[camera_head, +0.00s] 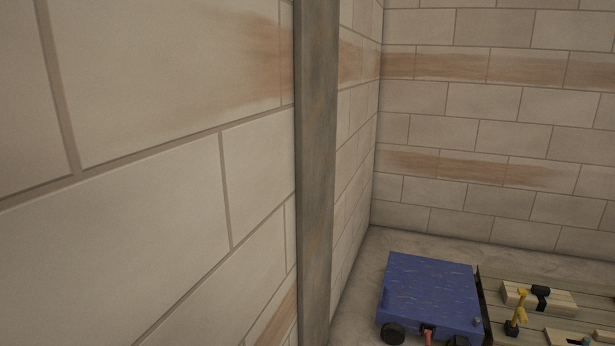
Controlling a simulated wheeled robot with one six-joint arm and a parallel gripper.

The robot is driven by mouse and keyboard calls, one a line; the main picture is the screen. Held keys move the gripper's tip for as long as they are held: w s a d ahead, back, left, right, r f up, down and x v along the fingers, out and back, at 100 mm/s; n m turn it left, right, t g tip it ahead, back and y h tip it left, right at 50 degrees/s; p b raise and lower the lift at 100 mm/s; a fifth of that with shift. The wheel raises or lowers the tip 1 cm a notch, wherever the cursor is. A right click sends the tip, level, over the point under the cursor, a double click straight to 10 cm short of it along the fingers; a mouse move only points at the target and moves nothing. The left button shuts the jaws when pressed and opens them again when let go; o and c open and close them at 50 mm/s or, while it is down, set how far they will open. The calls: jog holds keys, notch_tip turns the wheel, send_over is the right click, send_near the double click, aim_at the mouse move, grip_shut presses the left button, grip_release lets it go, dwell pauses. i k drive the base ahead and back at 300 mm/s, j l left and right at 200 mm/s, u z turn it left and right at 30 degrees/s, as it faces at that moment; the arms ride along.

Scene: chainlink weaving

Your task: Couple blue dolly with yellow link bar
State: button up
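The blue dolly (430,290) stands on the floor near the room's corner, at the lower right of the head view. It has a flat blue top and dark wheels, and a small dark fitting with a red part (428,333) at its near edge. A yellow piece (520,306) stands upright in a dark base to the right of the dolly, apart from it. I cannot tell if this is the yellow link bar. My gripper is not in view.
A grey vertical post (316,170) stands close in front, beside the left block wall (140,130). Pale wooden blocks (555,302), one with a black part (540,294), lie on planks at the lower right. A block wall (495,120) closes the back.

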aim_at(520, 314)
jog(key=z, duration=1.25)
jog(key=i+l, duration=0.25)
jog(key=i, duration=0.2)
jog(key=i+l, duration=0.2)
jog(key=i, duration=0.25)
jog(key=i+l, duration=0.25)
jog(key=i, duration=0.2)
jog(key=i+l, duration=0.25)
jog(key=i, duration=0.2)
